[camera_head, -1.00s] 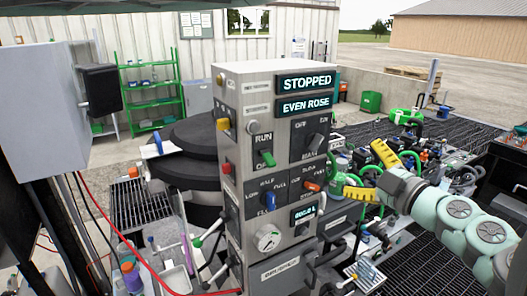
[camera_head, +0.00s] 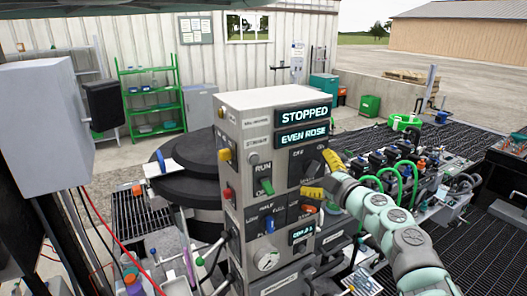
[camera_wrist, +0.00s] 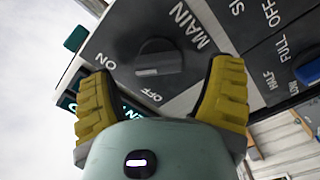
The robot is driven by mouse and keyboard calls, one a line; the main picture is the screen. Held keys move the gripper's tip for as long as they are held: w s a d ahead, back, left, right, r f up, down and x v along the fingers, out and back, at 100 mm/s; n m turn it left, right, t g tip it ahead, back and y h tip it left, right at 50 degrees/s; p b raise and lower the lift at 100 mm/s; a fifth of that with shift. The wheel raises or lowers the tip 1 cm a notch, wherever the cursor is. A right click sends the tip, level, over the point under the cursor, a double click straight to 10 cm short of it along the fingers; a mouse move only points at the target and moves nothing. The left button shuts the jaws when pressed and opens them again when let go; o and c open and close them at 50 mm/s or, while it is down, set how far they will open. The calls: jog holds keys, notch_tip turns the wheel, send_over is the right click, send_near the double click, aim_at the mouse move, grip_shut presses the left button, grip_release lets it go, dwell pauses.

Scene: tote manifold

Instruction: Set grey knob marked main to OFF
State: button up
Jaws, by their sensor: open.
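The grey MAIN knob (camera_wrist: 158,58) is dark grey and sits on a dark plate with the words MAIN, ON and OFF around it in the wrist view. A light mark shows on its lower edge; I cannot tell for sure which word it points at. In the head view the knob (camera_head: 311,167) is partly hidden by my yellow fingers. My gripper (camera_wrist: 164,73) is open, with one finger on each side of the knob and nothing held. In the head view my gripper (camera_head: 322,176) is right in front of the MAIN plate. Contact with the knob is not visible.
The panel's displays read STOPPED (camera_head: 303,115) and EVEN ROSE (camera_head: 302,136). A green RUN knob (camera_head: 265,186), a blue knob (camera_head: 269,224) and an orange knob (camera_head: 308,208) are close by.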

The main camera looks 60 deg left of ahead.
jog(key=shift+a, duration=1)
jog(key=shift+c, duration=0.2)
jog(key=shift+d, duration=0.1)
jog(key=c, duration=1.2)
jog(key=shift+o, duration=0.2)
